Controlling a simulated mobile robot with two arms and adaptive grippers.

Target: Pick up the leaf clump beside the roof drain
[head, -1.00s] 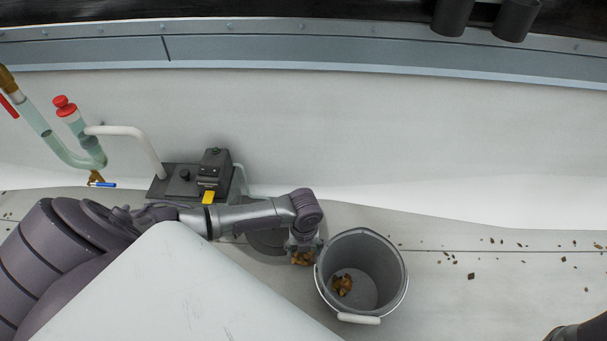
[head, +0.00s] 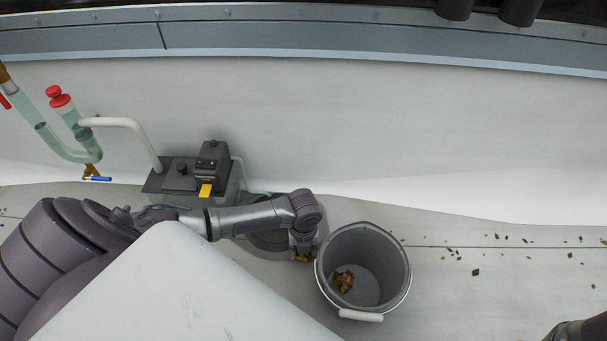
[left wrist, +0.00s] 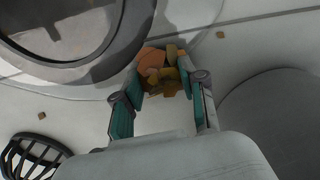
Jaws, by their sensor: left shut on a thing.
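A brown and orange leaf clump (left wrist: 160,72) is between the fingers of my left gripper (left wrist: 162,88) in the left wrist view. The gripper is shut on it, beside the rim of the round roof drain (left wrist: 118,72). In the head view the left gripper (head: 304,250) points down between the drain (head: 268,243) and the bucket, hiding part of the drain. Only a little of the clump (head: 303,258) shows under it. My right gripper does not show; only a dark piece is at the lower right corner.
A grey bucket (head: 401,284) with a white-gripped handle stands just right of the left gripper, with leaves (head: 344,282) inside. A pump unit (head: 212,162) with pipes stands behind my arm. Small leaf bits (head: 476,272) lie scattered at right. A dark slotted basket (left wrist: 32,157) shows in the wrist view.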

